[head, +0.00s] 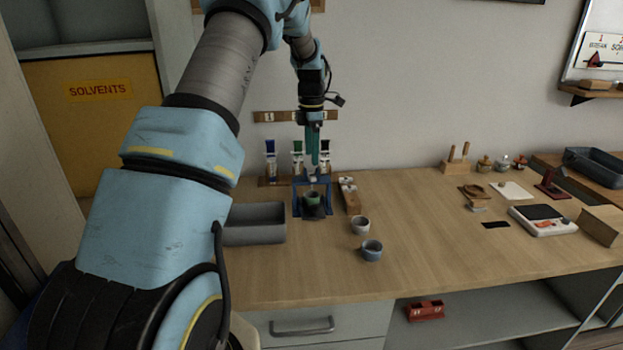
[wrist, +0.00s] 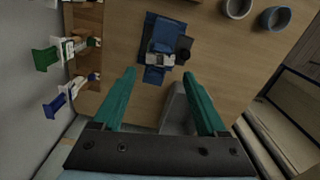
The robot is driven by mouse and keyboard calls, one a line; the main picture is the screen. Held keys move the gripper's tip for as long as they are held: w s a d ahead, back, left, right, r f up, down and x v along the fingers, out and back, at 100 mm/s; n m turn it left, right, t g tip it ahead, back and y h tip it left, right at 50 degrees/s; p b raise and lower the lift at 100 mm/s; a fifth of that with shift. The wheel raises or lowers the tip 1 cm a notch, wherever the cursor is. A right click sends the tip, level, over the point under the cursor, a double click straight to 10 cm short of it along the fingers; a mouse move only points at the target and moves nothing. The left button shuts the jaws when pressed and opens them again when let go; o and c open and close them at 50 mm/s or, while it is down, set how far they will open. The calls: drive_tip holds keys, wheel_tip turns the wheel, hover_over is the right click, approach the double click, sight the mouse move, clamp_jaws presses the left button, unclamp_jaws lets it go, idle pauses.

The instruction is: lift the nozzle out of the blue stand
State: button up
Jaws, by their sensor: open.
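The blue stand (head: 297,198) is on the wooden bench in front of the wall, below my gripper. A pale grey nozzle (head: 313,176) shows at its top, just under the fingers. My gripper (head: 314,163) points down over the stand, with its green fingers apart. In the wrist view, the open gripper (wrist: 159,73) has the blue stand (wrist: 157,28) beyond its fingertips. The grey nozzle (wrist: 160,59) lies roughly in line with the gap, and nothing is between the fingers. I cannot tell the exact height gap.
A pale cup (head: 360,225) and a blue-grey cup (head: 371,250) are at right. Several tubes (head: 270,161) stand behind.

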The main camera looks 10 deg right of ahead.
sight(312, 177)
drive_tip(key=shift+f, duration=0.15)
idle(0.3)
drive_tip(key=shift+f+b, duration=1.95)
drive_tip(key=shift+f, duration=2.2)
drive_tip(key=shift+c, duration=0.3)
drive_tip(key=c, duration=0.6)
drive_tip(key=shift+c, duration=0.5)
drive_tip(key=shift+r+p, duration=3.05)
drive_tip(key=shift+r, duration=1.25)
